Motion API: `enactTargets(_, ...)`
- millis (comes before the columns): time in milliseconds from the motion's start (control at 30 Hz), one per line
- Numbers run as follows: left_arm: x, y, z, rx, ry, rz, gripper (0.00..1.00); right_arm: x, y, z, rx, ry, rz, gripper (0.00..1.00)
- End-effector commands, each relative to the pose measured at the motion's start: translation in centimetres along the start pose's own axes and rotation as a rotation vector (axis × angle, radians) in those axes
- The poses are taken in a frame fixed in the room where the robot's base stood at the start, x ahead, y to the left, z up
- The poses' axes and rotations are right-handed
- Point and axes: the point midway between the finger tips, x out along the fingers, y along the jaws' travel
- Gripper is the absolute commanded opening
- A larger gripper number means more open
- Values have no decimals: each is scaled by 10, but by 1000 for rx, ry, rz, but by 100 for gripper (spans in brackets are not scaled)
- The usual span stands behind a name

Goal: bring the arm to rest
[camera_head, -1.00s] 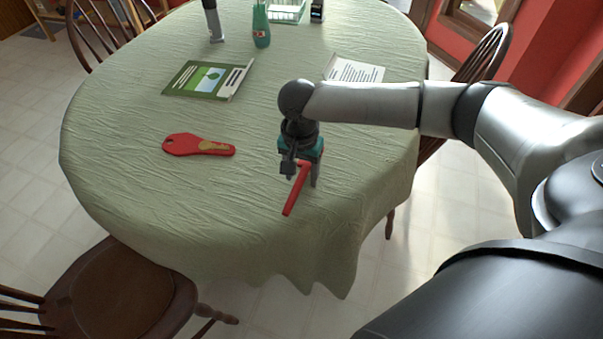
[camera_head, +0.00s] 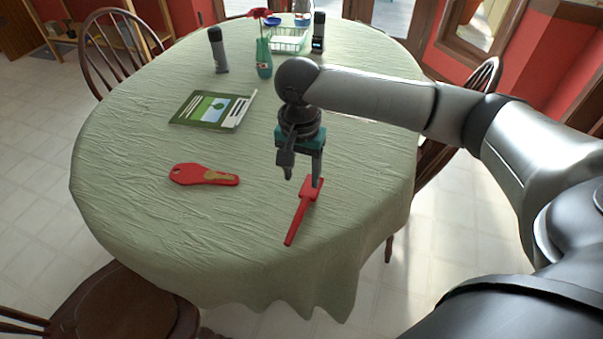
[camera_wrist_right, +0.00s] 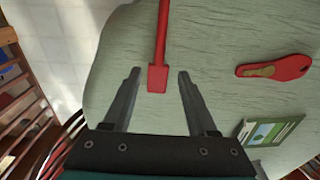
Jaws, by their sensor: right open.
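My right gripper (camera_head: 303,176) is open above the near right part of the table. A red long-handled tool (camera_head: 302,208) lies on the tablecloth just below its fingertips. In the right wrist view the tool (camera_wrist_right: 159,60) has its squarish end between the two open fingers (camera_wrist_right: 158,88), and nothing is gripped. My right arm (camera_head: 370,95) reaches in from the right over the table. My left gripper is not in view.
The table (camera_head: 150,235) has a green cloth. A red flat item (camera_head: 200,175) with a brown patch and a green booklet (camera_head: 212,110) lie left of my gripper. Chairs surround the table.

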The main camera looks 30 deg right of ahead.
Motion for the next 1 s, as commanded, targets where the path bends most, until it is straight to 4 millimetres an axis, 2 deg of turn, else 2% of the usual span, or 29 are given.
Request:
enactTargets(267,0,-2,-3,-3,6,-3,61,0,0,0,-1,0,-1,58)
enactTargets(367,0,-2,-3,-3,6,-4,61,4,-2,6,-32,-4,-7,58)
enactTargets(467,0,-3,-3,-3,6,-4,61,13,-9,25,-128,-14,-30,58)
enactTargets(700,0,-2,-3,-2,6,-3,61,40,-29,101,-500,-28,-171,58)
enactTargets(900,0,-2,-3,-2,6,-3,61,49,-34,150,-729,2,-303,58)
enactTargets(1000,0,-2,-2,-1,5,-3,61,50,-30,167,-807,33,-355,58)
